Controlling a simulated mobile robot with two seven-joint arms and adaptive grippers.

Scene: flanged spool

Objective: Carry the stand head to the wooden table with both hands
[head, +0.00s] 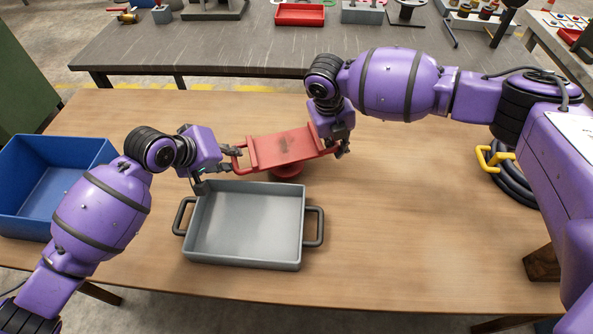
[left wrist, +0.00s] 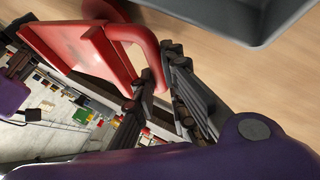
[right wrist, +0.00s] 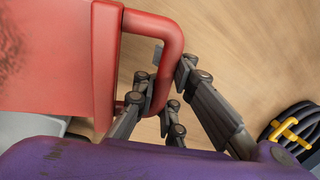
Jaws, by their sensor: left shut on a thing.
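The stand head (head: 285,148) is a red plate with a bar handle at each end, above the wooden table (head: 400,235), behind the grey tray. A round red part (head: 288,169) shows under it; I cannot tell whether that touches the table. My left gripper (head: 232,157) is shut on the left handle, also seen in the left wrist view (left wrist: 150,55). My right gripper (head: 340,148) is at the right handle. In the right wrist view its fingers (right wrist: 170,65) lie on both sides of the handle bar (right wrist: 172,40); whether they grip it is unclear.
A grey tray (head: 300,262) with two side handles stands just in front of the stand head. A blue bin (head: 45,232) is at the left. A black coil with a yellow clip (head: 491,158) lies at the right. A dark workbench (head: 240,50) stands behind. The table's right front is clear.

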